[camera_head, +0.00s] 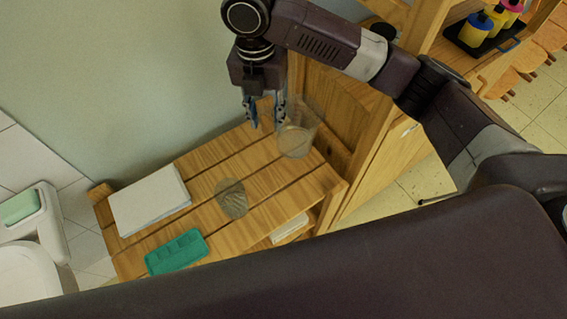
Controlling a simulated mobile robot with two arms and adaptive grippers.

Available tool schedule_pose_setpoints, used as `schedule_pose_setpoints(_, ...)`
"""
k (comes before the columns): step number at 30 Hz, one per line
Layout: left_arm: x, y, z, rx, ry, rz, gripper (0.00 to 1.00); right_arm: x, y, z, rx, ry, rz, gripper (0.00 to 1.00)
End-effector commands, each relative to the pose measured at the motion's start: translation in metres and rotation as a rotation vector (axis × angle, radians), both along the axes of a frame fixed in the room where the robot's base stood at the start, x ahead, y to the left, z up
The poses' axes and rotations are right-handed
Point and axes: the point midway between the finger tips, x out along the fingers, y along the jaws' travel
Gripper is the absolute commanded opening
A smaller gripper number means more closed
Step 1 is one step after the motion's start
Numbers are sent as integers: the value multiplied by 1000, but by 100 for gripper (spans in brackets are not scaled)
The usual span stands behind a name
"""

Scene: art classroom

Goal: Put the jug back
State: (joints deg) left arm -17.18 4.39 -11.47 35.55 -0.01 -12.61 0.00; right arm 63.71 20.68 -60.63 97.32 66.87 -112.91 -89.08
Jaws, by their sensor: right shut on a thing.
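A clear, see-through jug (297,137) is at the right end of a slatted wooden bench (264,155), against the wooden cabinet side. My right gripper (265,115) points down at the jug's left side and is shut on it, probably by the handle, which is hard to make out. The jug looks upright or slightly tilted. I cannot tell whether its base touches the bench or hangs just above it. My left gripper is not in view.
The wooden cabinet (385,148) closes the right side, the wall (110,90) the back. Bare slats lie between the grey object and jug.

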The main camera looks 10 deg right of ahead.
Motion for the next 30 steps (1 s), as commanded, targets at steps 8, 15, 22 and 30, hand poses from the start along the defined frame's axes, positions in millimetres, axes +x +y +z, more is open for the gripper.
schedule_pose_setpoints(8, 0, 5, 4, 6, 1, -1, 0, -1, -1, -72, -2, 4, -4, 0)
schedule_pose_setpoints(15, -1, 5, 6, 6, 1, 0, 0, 0, -1, -123, -1, 2, -4, 0)
schedule_pose_setpoints(22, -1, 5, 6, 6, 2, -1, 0, 1, 0, -139, 0, -1, -5, 0)
schedule_pose_setpoints(30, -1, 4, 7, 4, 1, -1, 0, 0, 0, -175, -1, 0, -5, 0)
